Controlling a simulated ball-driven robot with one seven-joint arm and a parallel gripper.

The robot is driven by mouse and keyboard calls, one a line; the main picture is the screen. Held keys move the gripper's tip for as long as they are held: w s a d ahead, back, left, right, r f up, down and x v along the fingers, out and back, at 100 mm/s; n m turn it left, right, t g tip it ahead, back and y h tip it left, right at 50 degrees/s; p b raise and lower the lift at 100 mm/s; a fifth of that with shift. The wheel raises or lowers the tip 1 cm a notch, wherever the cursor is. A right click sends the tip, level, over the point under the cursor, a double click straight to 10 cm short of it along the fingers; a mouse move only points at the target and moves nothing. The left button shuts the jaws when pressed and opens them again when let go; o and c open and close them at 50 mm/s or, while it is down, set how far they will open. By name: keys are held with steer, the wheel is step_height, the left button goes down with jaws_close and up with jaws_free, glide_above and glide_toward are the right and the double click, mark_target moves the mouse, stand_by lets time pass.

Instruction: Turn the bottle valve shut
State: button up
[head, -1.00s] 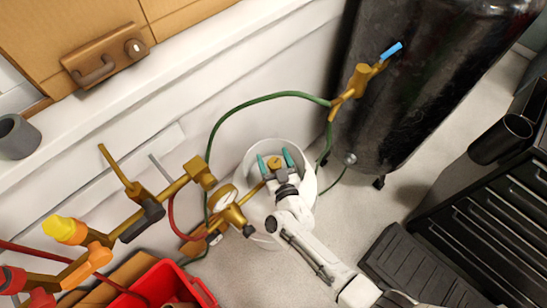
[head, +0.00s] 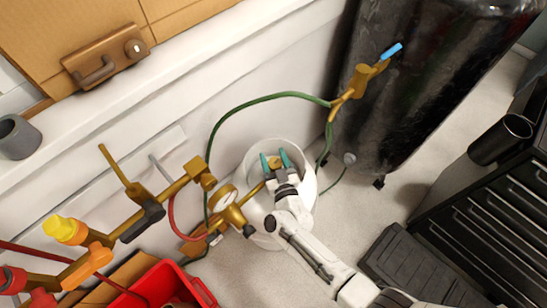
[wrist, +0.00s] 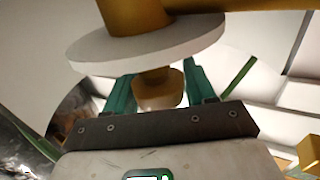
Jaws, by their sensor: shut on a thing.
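The bottle valve (head: 273,163) is a small brass knob on top of a white gas bottle (head: 309,182) standing against the wall. My gripper (head: 274,158) has teal fingers, and they are shut on the valve, one on each side. In the wrist view the rounded brass knob (wrist: 158,92) sits between the two teal fingers (wrist: 160,85). A pale disc (wrist: 145,42) and a thicker brass body lie beyond the knob. My wrist hides part of the bottle in the head view.
A brass regulator with a round gauge (head: 222,198) is left of the bottle. A red bin (head: 185,285) is at lower left, and a black drawer unit (head: 490,230) at lower right.

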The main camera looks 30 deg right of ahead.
steer(key=shift+r+m+h+p, duration=0.2)
steer(key=shift+m+h+p, duration=0.15)
steer(key=shift+m+h, duration=0.05)
steer(key=shift+f+m+g+h, duration=0.15)
steer(key=shift+m+g+h, duration=0.15)
steer(key=shift+h, duration=0.3)
steer(key=shift+d, duration=0.1)
steer(key=o, duration=1)
steer(key=shift+c, duration=0.2)
steer(key=v, duration=1.1)
